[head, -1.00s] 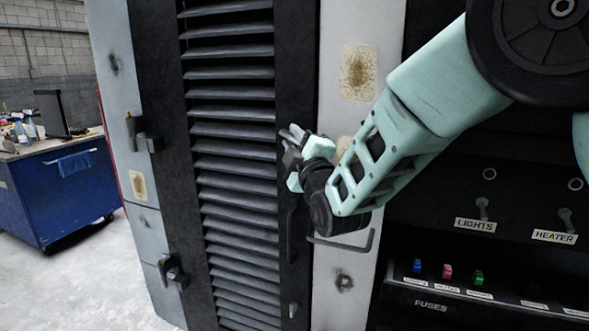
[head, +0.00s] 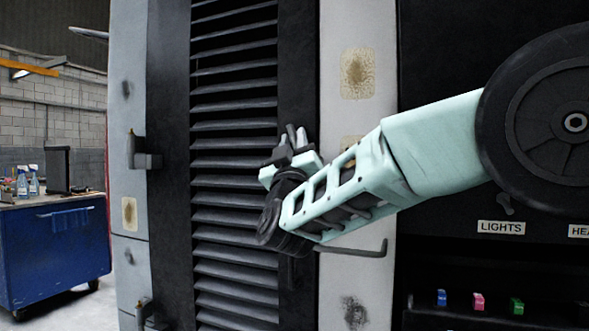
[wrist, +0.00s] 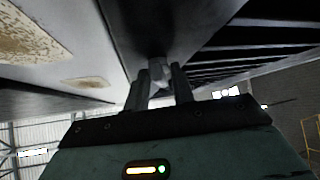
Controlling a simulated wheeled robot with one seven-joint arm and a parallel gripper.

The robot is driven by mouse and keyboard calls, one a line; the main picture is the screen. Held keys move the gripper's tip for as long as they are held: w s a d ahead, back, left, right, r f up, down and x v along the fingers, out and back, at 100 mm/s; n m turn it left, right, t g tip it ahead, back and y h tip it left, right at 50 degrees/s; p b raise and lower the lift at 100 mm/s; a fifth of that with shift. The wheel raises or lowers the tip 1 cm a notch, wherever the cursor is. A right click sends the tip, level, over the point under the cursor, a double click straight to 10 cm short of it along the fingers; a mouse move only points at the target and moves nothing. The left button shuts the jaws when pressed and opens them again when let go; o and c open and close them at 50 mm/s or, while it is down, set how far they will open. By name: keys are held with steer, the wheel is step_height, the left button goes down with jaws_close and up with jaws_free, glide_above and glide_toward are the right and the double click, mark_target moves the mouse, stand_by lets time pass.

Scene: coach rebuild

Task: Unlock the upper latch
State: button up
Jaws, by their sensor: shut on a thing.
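The upper latch (wrist: 158,70) is a small grey piece on the dark edge strip of the louvred door. In the wrist view it sits between my two finger tips, and its far part is partly hidden. My gripper (wrist: 161,84) is shut on it. In the head view my gripper (head: 293,138) is at the right edge of the louvres, fingers pointing up. There the latch is small and hard to tell apart from the fingers. The louvred door (head: 235,130) looks closed.
A grey bent bar (head: 355,252) sticks out below my forearm. Hinges (head: 146,160) are on the left of the door. A panel with fuses (head: 478,301) is at right. A blue cart (head: 55,255) stands at far left, with clear floor beside it.

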steer(key=shift+w+a+f+m+g+h+b, duration=0.2)
steer(key=shift+m+h+b, duration=0.6)
steer(key=shift+m+h, duration=1.3)
steer(key=shift+s+r+m+g+h+b, duration=0.1)
steer(key=shift+m+g+h+b, duration=0.2)
steer(key=shift+m+h+b, duration=1.15)
steer(key=shift+m+h+p, duration=0.6)
steer(key=shift+m+h, duration=0.15)
steer(key=shift+m, duration=0.3)
steer(key=o, duration=1)
steer(key=shift+c, duration=0.2)
steer(key=b+v, duration=0.2)
steer(key=v, duration=1.5)
steer(key=shift+s, duration=0.2)
steer(key=shift+a, duration=0.1)
